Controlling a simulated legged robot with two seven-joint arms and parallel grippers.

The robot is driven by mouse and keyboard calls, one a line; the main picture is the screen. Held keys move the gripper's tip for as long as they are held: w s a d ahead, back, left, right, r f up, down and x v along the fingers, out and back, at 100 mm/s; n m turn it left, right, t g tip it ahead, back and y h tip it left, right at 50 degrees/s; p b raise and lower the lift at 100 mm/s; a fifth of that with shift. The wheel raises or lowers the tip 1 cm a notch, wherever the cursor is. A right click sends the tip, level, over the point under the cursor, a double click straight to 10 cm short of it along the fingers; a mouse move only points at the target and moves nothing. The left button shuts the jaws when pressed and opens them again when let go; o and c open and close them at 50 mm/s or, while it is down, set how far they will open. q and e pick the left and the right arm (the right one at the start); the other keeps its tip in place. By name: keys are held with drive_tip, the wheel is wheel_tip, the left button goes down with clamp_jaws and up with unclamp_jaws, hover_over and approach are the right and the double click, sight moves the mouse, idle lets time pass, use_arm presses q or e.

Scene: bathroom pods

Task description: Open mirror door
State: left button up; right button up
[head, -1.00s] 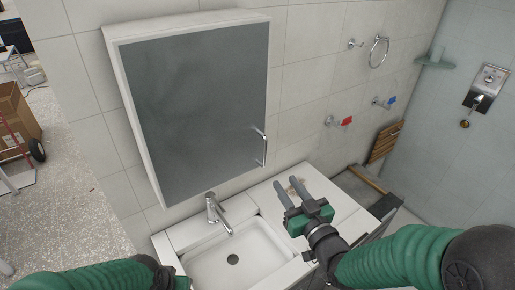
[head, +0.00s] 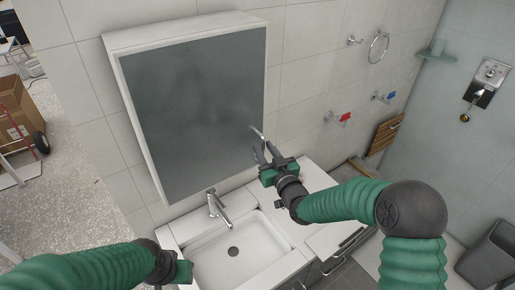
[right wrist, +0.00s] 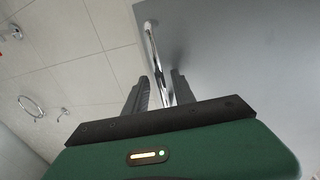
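The mirror door (head: 195,110) of the white wall cabinet (head: 185,25) is shut in the head view. Its chrome handle (head: 257,133) is at the door's lower right edge, partly hidden by my gripper. In the right wrist view the handle (right wrist: 154,55) runs between the two fingers, which stand apart on either side of it. My right gripper (head: 263,153) is open at the handle; I cannot tell whether a finger touches it. My left gripper (head: 182,270) is low at the left, and its fingers cannot be made out.
A sink (head: 237,255) with a chrome faucet (head: 216,204) is below the cabinet. A towel ring (head: 378,47) and red and blue hooks (head: 345,117) are on the wall to the right. A bin (head: 490,253) stands at the far right. A cardboard box (head: 18,110) is at the far left.

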drive_tip(key=c, duration=0.5)
drive_tip(key=shift+a, duration=0.25)
clamp_jaws()
idle(0.4)
